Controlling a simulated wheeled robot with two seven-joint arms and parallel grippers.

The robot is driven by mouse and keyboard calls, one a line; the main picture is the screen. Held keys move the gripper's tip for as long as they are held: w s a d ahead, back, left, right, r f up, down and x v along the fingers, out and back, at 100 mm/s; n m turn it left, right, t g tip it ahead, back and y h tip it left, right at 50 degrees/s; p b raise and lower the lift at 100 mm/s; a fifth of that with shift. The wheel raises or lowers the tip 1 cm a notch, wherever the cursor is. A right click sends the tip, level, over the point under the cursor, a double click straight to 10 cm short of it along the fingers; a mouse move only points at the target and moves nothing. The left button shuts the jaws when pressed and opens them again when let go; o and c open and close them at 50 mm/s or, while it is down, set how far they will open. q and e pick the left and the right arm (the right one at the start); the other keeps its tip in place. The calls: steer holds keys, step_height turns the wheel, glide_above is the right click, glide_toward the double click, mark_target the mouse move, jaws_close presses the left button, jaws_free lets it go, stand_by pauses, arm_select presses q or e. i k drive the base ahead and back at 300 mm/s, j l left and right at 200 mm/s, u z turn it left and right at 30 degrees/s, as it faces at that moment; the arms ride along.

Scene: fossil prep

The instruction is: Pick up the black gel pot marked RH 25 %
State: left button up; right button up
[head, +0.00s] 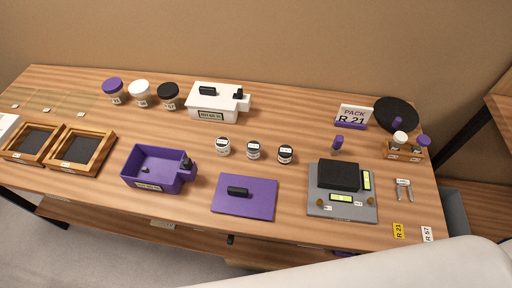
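A black-lidded jar (168,97) stands at the back left, right of a white-lidded jar (140,94) and a purple-lidded jar (114,91). Each has a small front label too small to read surely. Three small dark pots stand mid-table in a row: a left one (223,147), a middle one (253,150) and a right one (286,155), which has the blackest body. Their labels are too small to read, so I cannot tell which thing is marked RH 25 %. Neither of my grippers is in view.
A white box (215,102) stands behind the pots. A purple open box (147,172) and purple lid (260,198) lie in front. Wooden trays (104,137) are left.

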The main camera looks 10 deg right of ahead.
mark_target(285, 153)
steer(key=k+l+z, duration=0.15)
steer(key=z, duration=0.2)
steer(key=k+l+z, duration=0.2)
steer(key=z, duration=0.15)
steer(key=k+l+z, duration=0.2)
steer(key=z, duration=0.15)
